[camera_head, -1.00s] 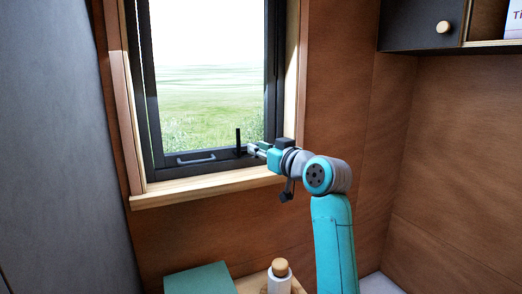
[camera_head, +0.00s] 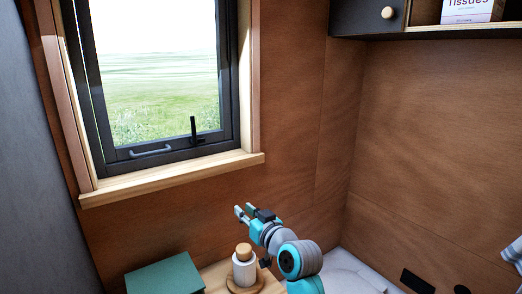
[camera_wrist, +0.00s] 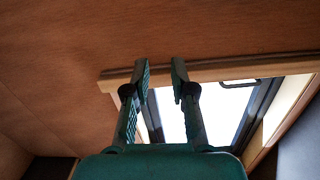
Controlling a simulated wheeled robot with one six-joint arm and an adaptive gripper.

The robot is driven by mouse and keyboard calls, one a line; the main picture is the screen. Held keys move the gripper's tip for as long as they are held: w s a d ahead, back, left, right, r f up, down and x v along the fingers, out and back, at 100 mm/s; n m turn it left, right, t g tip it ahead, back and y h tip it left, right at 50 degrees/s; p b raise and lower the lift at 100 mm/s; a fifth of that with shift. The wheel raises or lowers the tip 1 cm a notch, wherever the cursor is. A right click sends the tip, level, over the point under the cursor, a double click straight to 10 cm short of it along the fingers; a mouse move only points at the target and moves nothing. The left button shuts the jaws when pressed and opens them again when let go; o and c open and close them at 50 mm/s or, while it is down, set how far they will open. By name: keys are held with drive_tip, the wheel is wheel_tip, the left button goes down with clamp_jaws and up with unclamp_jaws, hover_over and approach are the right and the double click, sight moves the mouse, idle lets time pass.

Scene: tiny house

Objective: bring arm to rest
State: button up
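My gripper (camera_head: 243,211) is in the lower middle of the head view, below and to the right of the window sill (camera_head: 170,180). It is apart from the window (camera_head: 150,75) and its black handle (camera_head: 194,130). In the wrist view the two fingers of my gripper (camera_wrist: 160,75) stand apart with nothing between them. The wooden sill and part of the window (camera_wrist: 190,110) show beyond the fingers. My teal and grey arm folds in at the bottom of the head view.
A white bottle with a wooden cap (camera_head: 244,265) stands close beside my gripper on a wooden surface. A teal box (camera_head: 165,275) is left of it. A dark cabinet (camera_head: 365,17) with a tissue box (camera_head: 467,10) hangs at upper right. The wall space between is clear.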

drive_tip(key=s+d+f+m+h, duration=0.1)
drive_tip(key=s+d+f, duration=0.2)
drive_tip(key=f, duration=0.3)
drive_tip(key=s+d+f+m+h, duration=0.1)
drive_tip(key=s+d+f, duration=0.2)
drive_tip(key=s+f, duration=0.2)
drive_tip(key=s+d+f+m+t+h, duration=0.1)
drive_tip(key=s+d+f+h, duration=0.1)
drive_tip(key=f, duration=0.6)
drive_tip(key=shift+v, duration=1.05)
drive_tip(key=s+d+f+m+h, duration=0.1)
drive_tip(key=s+d+f, duration=0.35)
drive_tip(key=s, duration=0.35)
drive_tip(key=s+d+f+m+h, duration=0.1)
drive_tip(key=s+d+f+h, duration=0.15)
drive_tip(key=s+f, duration=0.4)
drive_tip(key=s+d+h, duration=0.1)
drive_tip(key=s+d, duration=0.2)
drive_tip(key=s, duration=0.7)
drive_tip(key=s+d, duration=0.2)
drive_tip(key=s, duration=0.7)
drive_tip(key=s+d+r, duration=0.1)
drive_tip(key=s+r, duration=0.2)
drive_tip(key=s, duration=0.5)
drive_tip(key=s+d+r+h, duration=0.1)
drive_tip(key=s+r, duration=0.3)
drive_tip(key=s, duration=0.4)
drive_tip(key=shift+d+r+m+g, duration=0.2)
drive_tip(key=shift+m+g, duration=0.1)
drive_tip(key=shift+s, duration=0.1)
